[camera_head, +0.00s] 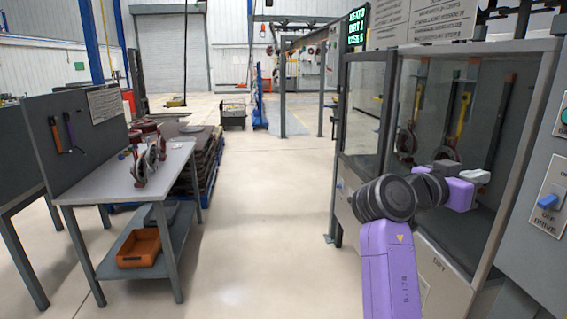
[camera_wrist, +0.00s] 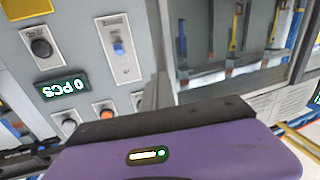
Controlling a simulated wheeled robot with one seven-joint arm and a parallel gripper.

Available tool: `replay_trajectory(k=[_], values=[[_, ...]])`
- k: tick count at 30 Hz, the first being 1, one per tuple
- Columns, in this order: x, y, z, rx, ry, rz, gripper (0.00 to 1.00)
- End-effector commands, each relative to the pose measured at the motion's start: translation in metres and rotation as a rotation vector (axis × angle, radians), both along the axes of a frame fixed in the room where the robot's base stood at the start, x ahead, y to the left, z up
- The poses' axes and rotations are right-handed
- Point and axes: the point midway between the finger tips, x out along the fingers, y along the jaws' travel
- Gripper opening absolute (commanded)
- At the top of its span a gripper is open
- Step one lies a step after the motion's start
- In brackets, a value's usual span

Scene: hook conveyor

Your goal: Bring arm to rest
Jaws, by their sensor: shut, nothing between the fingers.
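My arm rises at the lower right of the head view, bent, with its purple forearm and dark grey joint in front of the conveyor cabinet (camera_head: 440,262). My gripper (camera_head: 482,176) is at the end of the arm, pointing right, in front of the cabinet opening and left of the control panel (camera_head: 546,160). It is shut and empty. In the wrist view the purple hand fills the bottom and the fingertips do not show. Beyond it are the panel (camera_wrist: 75,65) with a blue switch (camera_wrist: 118,48), and the cabinet's hanging hooks.
A workbench (camera_head: 95,187) with reels stands at the left, with an orange bin (camera_head: 138,248) on its lower shelf. Clear floor (camera_head: 255,200) lies between bench and cabinet. The cabinet frame and the control panel stand close to my gripper.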

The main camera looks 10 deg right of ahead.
Motion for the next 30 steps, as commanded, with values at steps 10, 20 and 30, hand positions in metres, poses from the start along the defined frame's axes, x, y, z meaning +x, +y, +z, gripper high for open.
replay_trajectory(k=[10, 20, 30], values=[[0.044, 0.054, -0.047, -0.180, 0.078, 0.453, 0.00], [0.007, 0.134, -0.146, -0.311, 0.117, 0.859, 0.00], [-0.099, 0.198, -0.223, -0.321, 0.077, 1.154, 0.00]])
